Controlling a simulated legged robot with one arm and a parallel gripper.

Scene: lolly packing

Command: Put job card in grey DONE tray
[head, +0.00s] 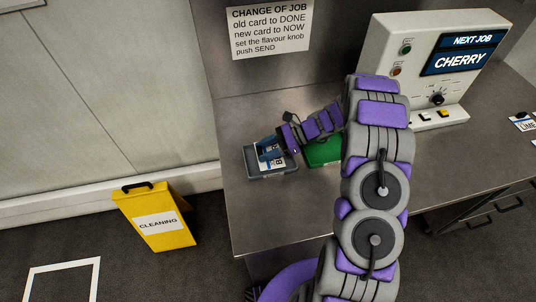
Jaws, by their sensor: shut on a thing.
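The job card (265,163), white with dark print and a blue part, shows over the grey tray (283,174) at the left end of the bench. My gripper (281,148) is shut on the card and reaches over the grey tray from the right. The card looks tilted; I cannot tell whether it touches the tray floor. The gripper partly hides the card and the tray's back edge.
A green tray (322,153) sits just right of the grey tray, partly behind my arm. A control box (440,60) with a screen reading CHERRY, a knob and buttons stands at the back right. Cards (522,122) lie at the far right. A yellow cleaning sign (155,215) stands on the floor.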

